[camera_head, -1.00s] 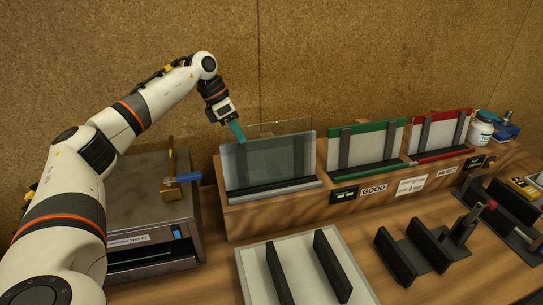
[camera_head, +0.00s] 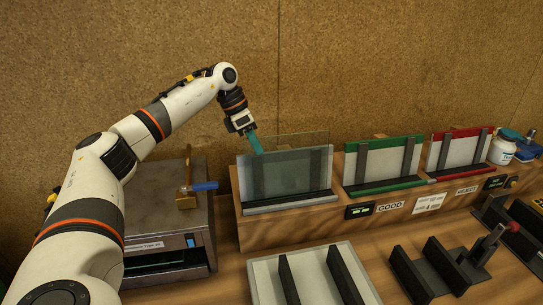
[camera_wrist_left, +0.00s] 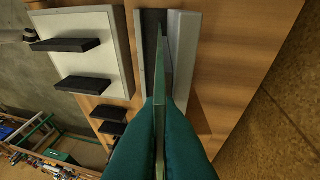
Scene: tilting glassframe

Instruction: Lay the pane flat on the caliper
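The clear pane (camera_head: 308,138) stands upright in the leftmost wooden rack slot, its top edge showing above the grey panel. My left gripper (camera_head: 256,145) is at the pane's upper left, pointing down. In the left wrist view its teal fingertips (camera_wrist_left: 161,130) are closed on both sides of the pane (camera_wrist_left: 160,80), which shows almost edge-on. A dark fixture with two black bars and a red-knobbed post (camera_head: 462,262) at the lower right looks like the caliper; no label confirms this. My right gripper is not in view.
A white tray with two black bars (camera_head: 310,272) lies in front of the rack (camera_head: 290,222). Green-framed (camera_head: 384,162) and red-framed (camera_head: 458,150) slots stand to the right. A metal box (camera_head: 165,215) with a blue-handled tool (camera_head: 203,186) is at left.

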